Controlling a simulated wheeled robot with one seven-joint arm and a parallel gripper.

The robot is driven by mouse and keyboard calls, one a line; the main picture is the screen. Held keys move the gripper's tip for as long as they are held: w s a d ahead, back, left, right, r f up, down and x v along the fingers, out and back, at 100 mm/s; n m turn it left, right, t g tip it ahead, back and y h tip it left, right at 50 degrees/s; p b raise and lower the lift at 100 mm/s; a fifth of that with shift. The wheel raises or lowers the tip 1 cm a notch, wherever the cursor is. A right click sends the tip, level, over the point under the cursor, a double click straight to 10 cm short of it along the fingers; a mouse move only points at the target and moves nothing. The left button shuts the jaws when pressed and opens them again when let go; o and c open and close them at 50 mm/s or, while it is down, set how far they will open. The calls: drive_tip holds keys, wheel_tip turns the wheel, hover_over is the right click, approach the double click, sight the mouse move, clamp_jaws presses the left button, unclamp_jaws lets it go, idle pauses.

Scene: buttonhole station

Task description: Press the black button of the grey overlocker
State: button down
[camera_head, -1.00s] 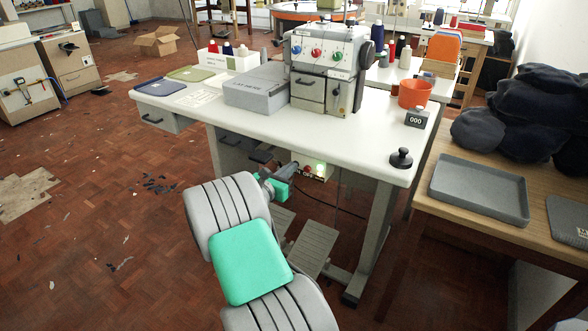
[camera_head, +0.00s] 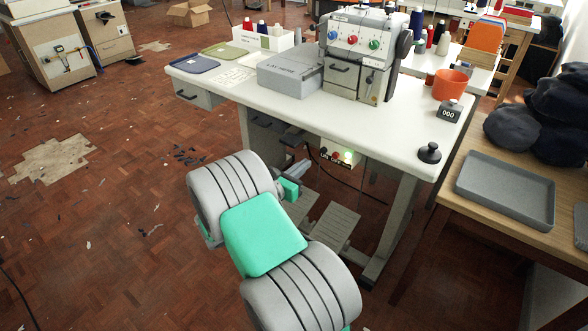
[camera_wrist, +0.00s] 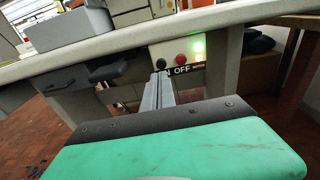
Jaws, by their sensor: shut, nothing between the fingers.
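The grey overlocker (camera_head: 357,52) stands on the white table, with blue, red and green dials on its front. Below the tabletop hangs a pale switch box (camera_head: 345,166) with an ON OFF label, a red button and a lit green lamp. In the wrist view the box (camera_wrist: 157,50) carries a small dark button (camera_wrist: 161,63) above the ON end, left of the red button (camera_wrist: 180,58). My gripper (camera_wrist: 160,75) is shut and empty, its tips just below the dark button in the picture. Contact cannot be told. It also shows in the head view (camera_head: 304,166), left of the box.
The white table (camera_head: 400,123) has its edge above my gripper. A drawer (camera_wrist: 66,77) and a dark part (camera_wrist: 108,71) hang under it at left. A foot pedal (camera_head: 328,231) and a table leg (camera_head: 393,220) stand below. A cable hangs behind my gripper.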

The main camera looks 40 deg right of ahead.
drive_tip(key=a, duration=0.5)
drive_tip(key=shift+s+r+p, duration=0.1)
drive_tip(key=shift+s+p, duration=0.25)
drive_tip(key=shift+s, duration=0.05)
